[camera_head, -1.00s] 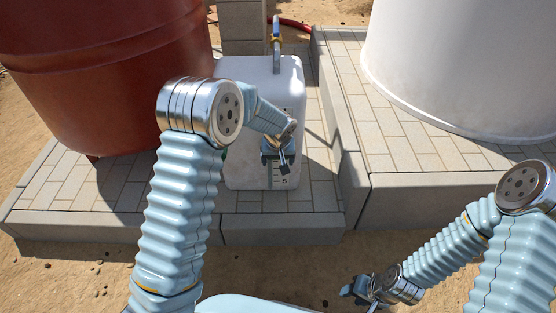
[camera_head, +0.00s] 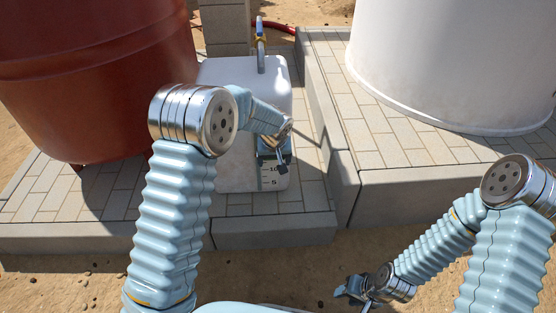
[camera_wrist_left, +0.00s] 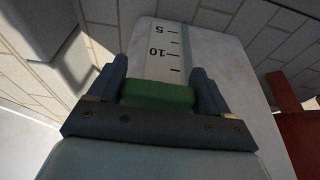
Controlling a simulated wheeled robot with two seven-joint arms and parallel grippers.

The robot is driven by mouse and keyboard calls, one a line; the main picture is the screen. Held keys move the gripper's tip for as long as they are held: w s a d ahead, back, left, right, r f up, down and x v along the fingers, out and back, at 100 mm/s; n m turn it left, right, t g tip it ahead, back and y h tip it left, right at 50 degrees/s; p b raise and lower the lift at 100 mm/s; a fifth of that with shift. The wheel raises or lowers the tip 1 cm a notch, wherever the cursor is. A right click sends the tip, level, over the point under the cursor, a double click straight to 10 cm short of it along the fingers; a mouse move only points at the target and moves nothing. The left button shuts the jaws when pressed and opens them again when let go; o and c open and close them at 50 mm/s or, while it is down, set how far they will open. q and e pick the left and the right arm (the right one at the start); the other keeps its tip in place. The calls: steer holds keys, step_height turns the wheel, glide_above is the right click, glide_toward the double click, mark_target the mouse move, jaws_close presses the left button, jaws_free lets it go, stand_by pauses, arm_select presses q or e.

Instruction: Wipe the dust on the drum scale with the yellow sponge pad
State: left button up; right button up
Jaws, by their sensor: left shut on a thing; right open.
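The white drum (camera_head: 228,74) stands on the paving. Its scale (camera_head: 268,178), a strip with marks 5 and 10, is on its front face, partly behind my left gripper in the head view. It also shows in the left wrist view (camera_wrist_left: 166,48). I cannot make out dust clearly. My right gripper (camera_head: 358,292) is open and empty at lower right.
A large red-brown tank (camera_head: 90,80) stands left of the drum, and a large white tank (camera_head: 450,70) stands right on a higher paved step (camera_head: 440,180). Sandy ground (camera_head: 60,285) lies in front.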

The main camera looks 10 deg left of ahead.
arm_select(q)
steer(key=a, duration=0.3)
steer(key=shift+s+r, duration=0.1)
steer(key=shift+r+p, duration=0.55)
steer(key=shift+r, duration=0.75)
steer(key=shift+d+r, duration=0.1)
steer(key=shift+r, duration=0.35)
steer(key=shift+w+d+f, duration=0.1)
steer(key=shift+w+d, duration=0.15)
steer(key=shift+d, duration=0.8)
steer(key=shift+w+d, duration=0.2)
steer(key=shift+d, duration=1)
steer(key=shift+s+f+b, duration=0.1)
steer(key=shift+b, duration=0.3)
steer(key=shift+s+a+b, duration=0.1)
steer(key=shift+s+a, duration=0.15)
steer(key=shift+a, duration=0.4)
steer(key=shift+s+a+b, duration=0.15)
steer(key=shift+s+a, duration=0.1)
steer(key=shift+a, duration=0.45)
steer(key=shift+s+a+b, duration=0.1)
steer(key=shift+s+a, duration=0.15)
steer(key=shift+a, duration=0.4)
steer(key=shift+f, duration=0.1)
